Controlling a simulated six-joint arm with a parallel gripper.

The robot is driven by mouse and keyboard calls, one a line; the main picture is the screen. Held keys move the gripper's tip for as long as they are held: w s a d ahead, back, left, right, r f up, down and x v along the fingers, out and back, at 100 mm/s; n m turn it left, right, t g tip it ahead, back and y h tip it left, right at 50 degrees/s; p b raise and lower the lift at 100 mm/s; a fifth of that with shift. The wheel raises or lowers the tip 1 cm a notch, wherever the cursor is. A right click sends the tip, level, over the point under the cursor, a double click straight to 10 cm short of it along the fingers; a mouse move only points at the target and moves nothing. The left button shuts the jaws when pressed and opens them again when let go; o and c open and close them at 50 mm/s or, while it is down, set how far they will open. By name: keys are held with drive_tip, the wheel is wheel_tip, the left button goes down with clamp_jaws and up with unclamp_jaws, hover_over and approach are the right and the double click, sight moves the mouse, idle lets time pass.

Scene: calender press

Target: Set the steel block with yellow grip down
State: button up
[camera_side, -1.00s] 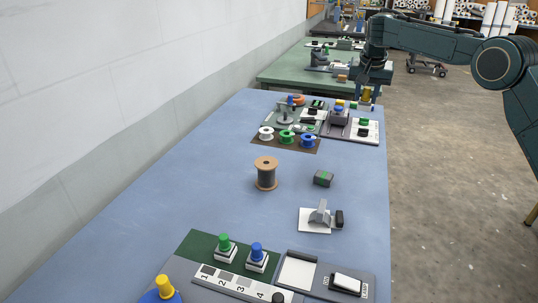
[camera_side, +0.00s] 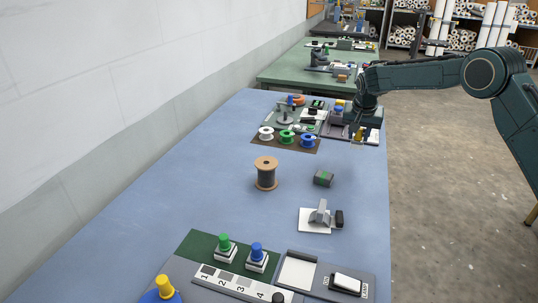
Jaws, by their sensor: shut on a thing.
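My gripper (camera_side: 361,126) is at the right edge of the blue table, far from the camera. It is shut on the steel block with yellow grip (camera_side: 358,134), which shows as a small yellow patch below the jaws. The block's steel body is small and mostly hidden. The block is over or at the white panel (camera_side: 373,137); I cannot tell whether it touches the panel.
Left of my gripper stand a grey unit (camera_side: 337,118) and white, green and blue spools (camera_side: 286,137).

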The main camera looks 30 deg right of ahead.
sight(356, 147)
drive_tip(key=shift+f, duration=3.5)
drive_tip(key=shift+f, duration=0.1)
drive_tip(key=o, duration=1)
drive_tip(key=v, duration=1)
drive_tip(key=shift+a+r, duration=0.1)
drive_tip(key=shift+r, duration=0.25)
drive_tip(key=shift+s+a+r, duration=0.2)
drive_tip(key=shift+s+r, duration=0.05)
drive_tip(key=shift+r, duration=0.45)
